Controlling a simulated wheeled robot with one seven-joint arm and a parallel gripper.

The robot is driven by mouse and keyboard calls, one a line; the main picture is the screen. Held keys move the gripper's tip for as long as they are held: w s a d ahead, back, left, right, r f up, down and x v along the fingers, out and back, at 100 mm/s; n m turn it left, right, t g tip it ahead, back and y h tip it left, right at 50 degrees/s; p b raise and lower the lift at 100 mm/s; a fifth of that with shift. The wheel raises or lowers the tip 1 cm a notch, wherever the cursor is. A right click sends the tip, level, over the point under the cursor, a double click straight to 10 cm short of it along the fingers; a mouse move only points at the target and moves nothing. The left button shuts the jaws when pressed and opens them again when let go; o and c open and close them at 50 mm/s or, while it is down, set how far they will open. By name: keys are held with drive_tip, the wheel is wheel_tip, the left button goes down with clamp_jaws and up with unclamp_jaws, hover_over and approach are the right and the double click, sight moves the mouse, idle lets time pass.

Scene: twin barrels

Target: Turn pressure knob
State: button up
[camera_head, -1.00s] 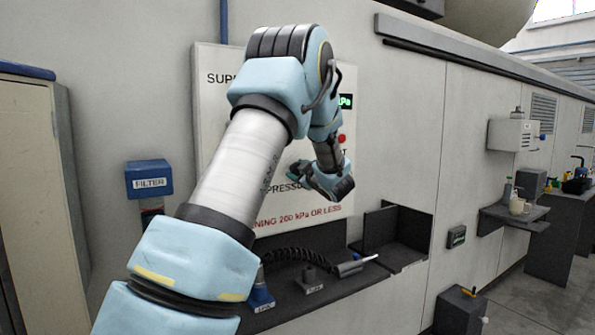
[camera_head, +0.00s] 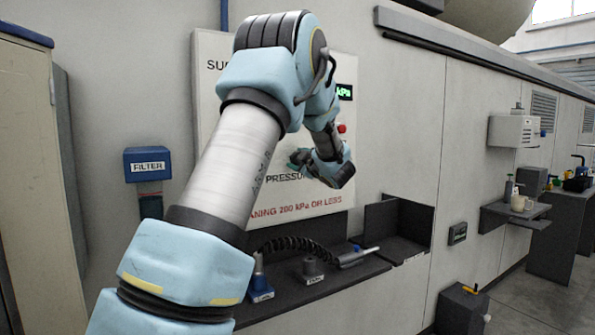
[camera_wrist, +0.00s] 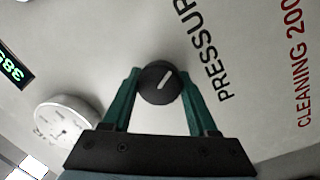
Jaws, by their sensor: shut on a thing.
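The pressure knob (camera_wrist: 159,83) is a round black knob with a white pointer line, on a white panel (camera_head: 340,215). The word "PRESSURE" is printed beside it in the wrist view. My gripper (camera_wrist: 158,88) has its green fingers shut on the knob, one on each side. In the head view my gripper (camera_head: 298,160) reaches the panel, and my arm hides the knob there. A green digital display (camera_wrist: 12,68) in the wrist view appears to read 385; its kPa unit shows in the head view (camera_head: 344,91).
A round white gauge (camera_wrist: 66,127) sits beside the gripper. A red button (camera_head: 341,128) is on the panel. Below it, a dark shelf (camera_head: 300,302) holds a black hose (camera_head: 290,243) with a nozzle. A blue filter box (camera_head: 147,163) is on the wall at left.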

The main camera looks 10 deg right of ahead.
drive_tip(key=n+b, duration=0.2)
drive_tip(key=b, duration=0.1)
drive_tip(key=f+n+b, duration=0.1)
drive_tip(key=n+b, duration=0.1)
drive_tip(key=b, duration=0.2)
drive_tip(key=n+b, duration=0.4)
drive_tip(key=b, duration=0.4)
drive_tip(key=shift+n+t+y, duration=0.3)
drive_tip(key=shift+n+y, duration=0.1)
drive_tip(key=n+b, duration=0.4)
drive_tip(key=b, duration=0.2)
drive_tip(key=shift+r+n+y, duration=0.1)
drive_tip(key=shift+n+y, duration=0.3)
drive_tip(key=n+y+b, duration=0.1)
drive_tip(key=n+b, duration=0.2)
drive_tip(key=n, duration=0.1)
drive_tip(key=shift+r+b, duration=0.15)
drive_tip(key=shift+b, duration=0.2)
drive_tip(key=shift+r, duration=0.1)
drive_tip(key=o, duration=1.4)
drive_tip(key=shift+c, duration=0.2)
drive_tip(key=shift+d, duration=0.1)
